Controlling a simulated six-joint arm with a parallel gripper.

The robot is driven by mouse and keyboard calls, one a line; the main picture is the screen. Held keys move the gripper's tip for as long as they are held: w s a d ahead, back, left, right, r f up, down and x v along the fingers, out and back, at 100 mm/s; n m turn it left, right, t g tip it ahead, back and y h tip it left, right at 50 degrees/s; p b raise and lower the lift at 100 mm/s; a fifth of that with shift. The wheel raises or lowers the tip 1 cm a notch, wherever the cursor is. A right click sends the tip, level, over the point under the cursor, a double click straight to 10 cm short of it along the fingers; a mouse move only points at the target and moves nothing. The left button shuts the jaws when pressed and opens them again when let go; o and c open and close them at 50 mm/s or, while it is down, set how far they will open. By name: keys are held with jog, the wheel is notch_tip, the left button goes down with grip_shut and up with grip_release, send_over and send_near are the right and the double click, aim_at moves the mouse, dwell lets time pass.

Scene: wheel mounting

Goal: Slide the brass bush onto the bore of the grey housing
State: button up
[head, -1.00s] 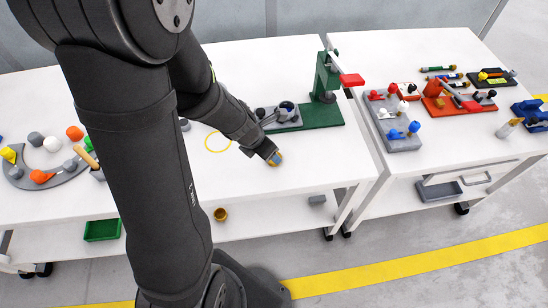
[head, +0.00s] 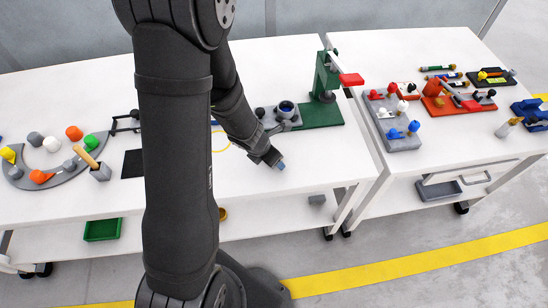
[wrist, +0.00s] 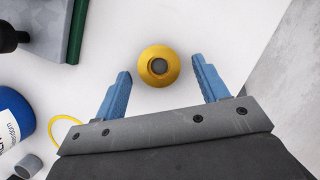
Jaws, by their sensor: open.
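The brass bush (wrist: 171,77) shows from above in the wrist view as a round gold piece with a grey middle, on or just above the white table. My gripper (wrist: 160,68) is open, with one blue finger on each side of the bush and a gap on both sides. In the head view my gripper (head: 280,165) is low over the table near its front edge; I cannot make out the bush there. The grey housing (head: 288,124) appears to be the grey block with a dark round opening by the green press. A grey block corner (wrist: 40,40) shows in the wrist view.
The green press (head: 325,110) stands behind and right of my gripper. In the wrist view, a blue labelled cylinder (wrist: 12,118), a yellow ring (wrist: 53,128) and a small grey cylinder (wrist: 28,166) lie left. The table edge is close on the right there.

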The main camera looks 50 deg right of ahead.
jog(key=c, duration=1.1)
jog(key=shift+r, duration=1)
jog(key=shift+d+r, duration=0.1)
jog(key=shift+r, duration=0.85)
jog(key=s+r, duration=0.2)
jog(key=s, duration=0.1)
jog(key=s+a+r, duration=0.1)
jog(key=s+r, duration=0.1)
jog(key=s, duration=0.2)
jog(key=s+a+r, duration=0.1)
jog(key=s+r, duration=0.2)
jog(key=s, duration=0.1)
jog(key=shift+s+a, duration=0.15)
jog(key=shift+s, duration=0.1)
